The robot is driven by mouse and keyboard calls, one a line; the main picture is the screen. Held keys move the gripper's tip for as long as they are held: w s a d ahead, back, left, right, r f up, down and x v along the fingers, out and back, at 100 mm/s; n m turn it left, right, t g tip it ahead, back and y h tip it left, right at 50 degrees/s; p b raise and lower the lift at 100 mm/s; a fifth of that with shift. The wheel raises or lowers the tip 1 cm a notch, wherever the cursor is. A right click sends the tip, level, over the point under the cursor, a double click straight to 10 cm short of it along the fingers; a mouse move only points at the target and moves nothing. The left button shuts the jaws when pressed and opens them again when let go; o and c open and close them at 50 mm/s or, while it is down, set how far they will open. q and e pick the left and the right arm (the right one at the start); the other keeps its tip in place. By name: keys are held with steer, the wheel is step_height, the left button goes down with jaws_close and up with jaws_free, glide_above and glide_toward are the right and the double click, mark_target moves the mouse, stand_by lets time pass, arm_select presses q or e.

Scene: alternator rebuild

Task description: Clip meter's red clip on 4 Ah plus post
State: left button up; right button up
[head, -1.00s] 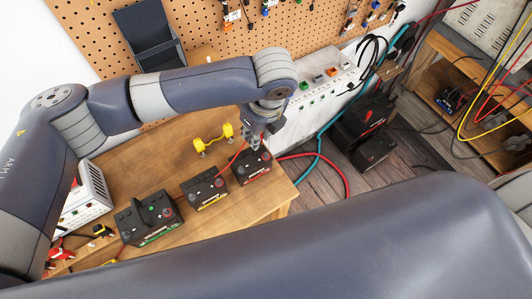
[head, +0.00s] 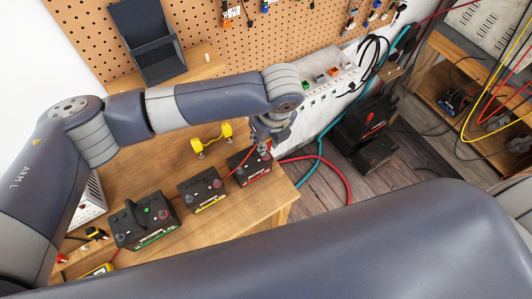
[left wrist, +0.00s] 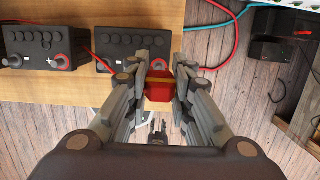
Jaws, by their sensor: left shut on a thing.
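My left gripper (head: 262,150) is shut on the red clip (left wrist: 160,88), which sits between its fingertips in the left wrist view. The gripper is low over the right end of the red-labelled battery (head: 248,168), the rightmost of three on the bench. In the left wrist view that battery's top (left wrist: 118,42) and black post (left wrist: 102,65) show. Battery capacities are unreadable. The yellow meter (head: 100,270) is partly hidden. My right gripper is not in view.
A yellow-labelled battery (head: 203,190) and a larger green-labelled battery (head: 146,220) stand to the left. A yellow dumbbell-shaped object (head: 212,139) lies behind them. A white socketed unit (head: 318,105) stands close behind the gripper. Thick red (head: 335,168) and teal cables hang beyond the bench's right edge.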

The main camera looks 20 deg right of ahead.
arm_select(q)
steer(key=shift+f, duration=0.15)
steer(key=shift+s+b+x, duration=0.2)
steer(key=shift+b+x, duration=0.35)
steer(key=shift+x, duration=0.5)
steer(key=o, duration=0.8)
